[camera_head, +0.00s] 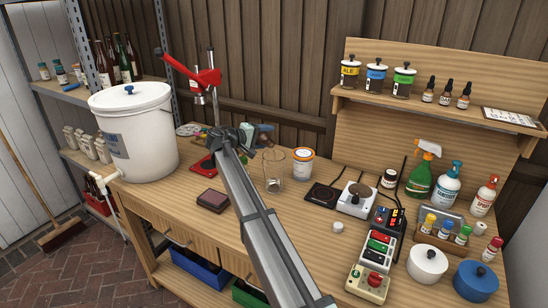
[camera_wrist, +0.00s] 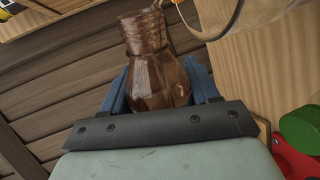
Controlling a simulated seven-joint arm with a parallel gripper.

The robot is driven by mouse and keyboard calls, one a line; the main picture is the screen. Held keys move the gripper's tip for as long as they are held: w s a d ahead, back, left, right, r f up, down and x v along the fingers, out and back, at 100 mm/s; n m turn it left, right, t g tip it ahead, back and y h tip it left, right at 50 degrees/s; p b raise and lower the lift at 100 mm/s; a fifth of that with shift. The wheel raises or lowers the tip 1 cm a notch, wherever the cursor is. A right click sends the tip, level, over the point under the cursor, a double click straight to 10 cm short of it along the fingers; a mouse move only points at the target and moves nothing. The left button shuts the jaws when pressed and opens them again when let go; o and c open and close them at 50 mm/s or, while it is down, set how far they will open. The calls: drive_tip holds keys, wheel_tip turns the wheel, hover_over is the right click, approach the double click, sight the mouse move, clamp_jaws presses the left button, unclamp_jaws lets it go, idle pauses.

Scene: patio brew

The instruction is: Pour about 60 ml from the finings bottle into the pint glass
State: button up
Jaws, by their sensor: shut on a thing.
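My gripper (camera_wrist: 158,88) is shut on the brown finings bottle (camera_wrist: 158,60), whose body sits between the blue fingers in the wrist view. The wall planks run nearly across that view, so the bottle looks tipped far over. Its threaded neck shows without a cap. A clear curved rim near the neck looks like the pint glass (camera_wrist: 238,18). In the head view the pint glass (camera_head: 273,172) stands on the bench, just right of my arm, with my gripper (camera_head: 264,130) above and behind it. The bottle is hard to make out there. Whether liquid is flowing is unclear.
A black scale (camera_head: 323,197) and a stirrer plate (camera_head: 356,199) lie further right. A red capper (camera_head: 195,75) and a white bucket (camera_head: 132,135) stand left. A small white cap (camera_head: 338,227) lies in front.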

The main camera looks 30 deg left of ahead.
drive_tip(key=shift+r, duration=0.1)
idle(0.3)
drive_tip(key=shift+a+f+n, duration=0.15)
drive_tip(key=shift+f+n, duration=0.15)
drive_tip(key=shift+r+n+h, duration=0.2)
drive_tip(key=shift+n+h, duration=0.3)
drive_tip(key=shift+n, duration=0.2)
drive_tip(key=shift+w+a+f+n+h, duration=0.3)
drive_tip(key=shift+a+f+n, duration=0.25)
drive_tip(key=shift+n, duration=0.25)
drive_tip(key=shift+s+d+r+g, duration=0.1)
drive_tip(key=shift+d+r+g, duration=0.1)
drive_tip(key=shift+r+g, duration=0.1)
idle(0.7)
